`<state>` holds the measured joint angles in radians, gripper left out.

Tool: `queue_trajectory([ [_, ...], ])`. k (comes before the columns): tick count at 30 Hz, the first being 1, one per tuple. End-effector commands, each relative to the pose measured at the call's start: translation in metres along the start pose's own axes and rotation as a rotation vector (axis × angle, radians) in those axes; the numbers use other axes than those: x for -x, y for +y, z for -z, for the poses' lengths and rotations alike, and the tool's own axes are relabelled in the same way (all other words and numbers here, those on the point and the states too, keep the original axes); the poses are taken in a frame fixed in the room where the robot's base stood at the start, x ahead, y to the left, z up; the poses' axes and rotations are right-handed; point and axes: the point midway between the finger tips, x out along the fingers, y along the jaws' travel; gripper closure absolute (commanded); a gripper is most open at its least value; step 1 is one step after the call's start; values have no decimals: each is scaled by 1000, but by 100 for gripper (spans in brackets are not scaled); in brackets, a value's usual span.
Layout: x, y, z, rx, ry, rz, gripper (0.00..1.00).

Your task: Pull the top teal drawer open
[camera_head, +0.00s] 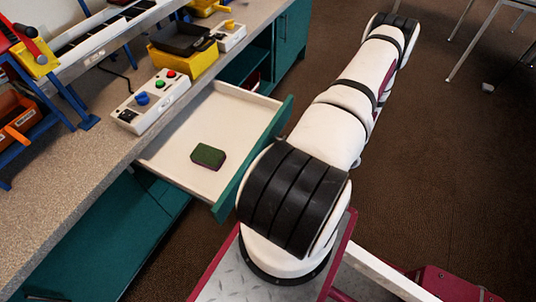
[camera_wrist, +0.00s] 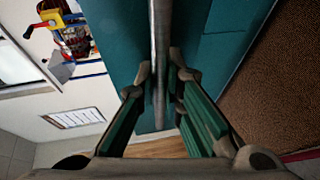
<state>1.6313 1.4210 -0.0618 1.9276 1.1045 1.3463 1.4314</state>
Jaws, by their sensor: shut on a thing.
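The top teal drawer (camera_head: 250,163) stands pulled out from under the counter in the head view, with its pale inside showing. A small dark green block with a reddish-brown edge (camera_head: 208,156) lies in it. In the wrist view, a grey handle bar (camera_wrist: 158,35) runs down between the fingers of my gripper (camera_wrist: 160,78). My gripper is shut on this handle. In the head view my arm hides the gripper and the handle.
The grey counter (camera_head: 85,165) holds a button box (camera_head: 152,100), a yellow bin with a black tray (camera_head: 185,60) and a blue rack. Table legs stand at the upper right.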

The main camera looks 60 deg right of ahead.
Motion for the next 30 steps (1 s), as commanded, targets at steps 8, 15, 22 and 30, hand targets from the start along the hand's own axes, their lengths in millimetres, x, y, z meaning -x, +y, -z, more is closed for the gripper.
queue_trajectory([
  [8,0,0,0,-1,1,0,100],
  [15,0,0,0,-1,0,0,70],
  [22,2,0,0,0,0,1,70],
  [30,40,-1,-1,1,-3,4,70],
])
